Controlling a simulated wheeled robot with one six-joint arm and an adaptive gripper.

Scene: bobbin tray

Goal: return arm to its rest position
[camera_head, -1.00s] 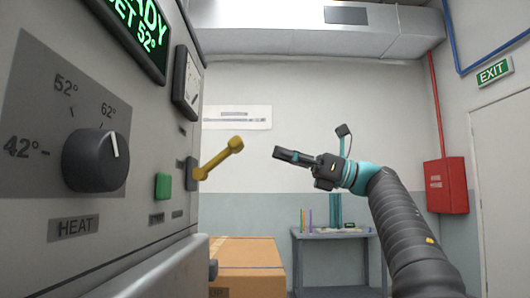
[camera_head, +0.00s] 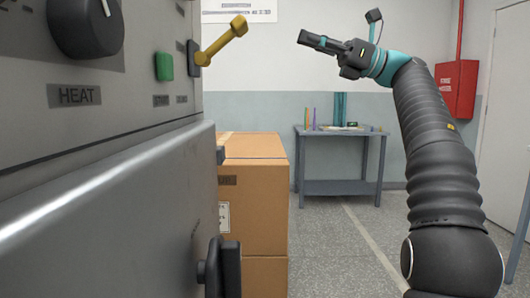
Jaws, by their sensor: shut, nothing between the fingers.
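My gripper (camera_head: 312,40) is shut and empty, raised in the upper middle of the head view and pointing left. My arm (camera_head: 435,140) rises from the lower right and bends left at the teal wrist. The gripper is to the right of the yellow lever (camera_head: 222,40) on the machine, with a clear gap between them. It touches nothing.
The grey machine (camera_head: 110,200) fills the left side, with a black heat knob (camera_head: 88,25), a green button (camera_head: 164,66) and a black handle (camera_head: 222,268). Cardboard boxes (camera_head: 255,185) stand beside it. A table (camera_head: 340,187) stands behind; a red box (camera_head: 456,88) hangs on the wall. Floor between is open.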

